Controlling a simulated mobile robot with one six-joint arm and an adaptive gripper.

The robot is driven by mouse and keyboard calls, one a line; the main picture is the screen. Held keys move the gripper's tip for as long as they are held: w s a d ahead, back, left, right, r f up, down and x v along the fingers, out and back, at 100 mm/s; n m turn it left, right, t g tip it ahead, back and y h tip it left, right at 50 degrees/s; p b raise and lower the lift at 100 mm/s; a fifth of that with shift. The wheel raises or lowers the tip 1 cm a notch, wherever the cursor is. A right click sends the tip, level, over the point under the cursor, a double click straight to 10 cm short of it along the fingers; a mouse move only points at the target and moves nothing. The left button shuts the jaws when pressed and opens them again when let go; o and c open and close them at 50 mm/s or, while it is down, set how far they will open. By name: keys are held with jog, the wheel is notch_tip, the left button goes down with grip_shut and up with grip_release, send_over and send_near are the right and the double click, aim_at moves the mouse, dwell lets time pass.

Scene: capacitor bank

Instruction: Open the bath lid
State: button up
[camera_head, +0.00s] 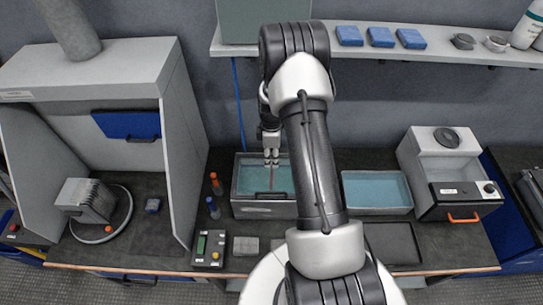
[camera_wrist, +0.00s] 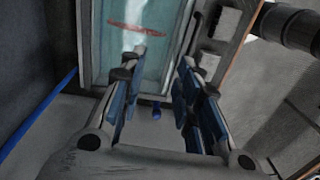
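The bath is a grey rectangular tank (camera_head: 264,209) with a teal top, left of the middle of the bench in the head view. A dark bar, perhaps the lid's handle (camera_head: 270,195), lies along its front edge. I cannot tell clearly whether the teal surface is a see-through lid or liquid. My gripper (camera_head: 271,163) points down over the back part of the bath. In the wrist view my gripper (camera_wrist: 160,70) is open, its two fingers apart with nothing between them. The teal surface (camera_wrist: 120,45) with a red streak lies beyond the fingertips.
An open tray of blue liquid (camera_head: 377,188) stands right of the bath, and a grey machine with an orange handle (camera_head: 462,200) farther right. A shelf (camera_head: 380,50) runs above. A fume hood (camera_head: 100,120) fills the left.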

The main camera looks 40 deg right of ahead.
grip_shut()
dwell(0.7)
jog(key=c, duration=0.7)
grip_release()
jog(key=o, duration=0.7)
jog(key=shift+r, duration=0.1)
notch_tip(320, 180, up, 12)
jog(key=shift+w+d, duration=0.15)
jog(key=shift+w, duration=0.1)
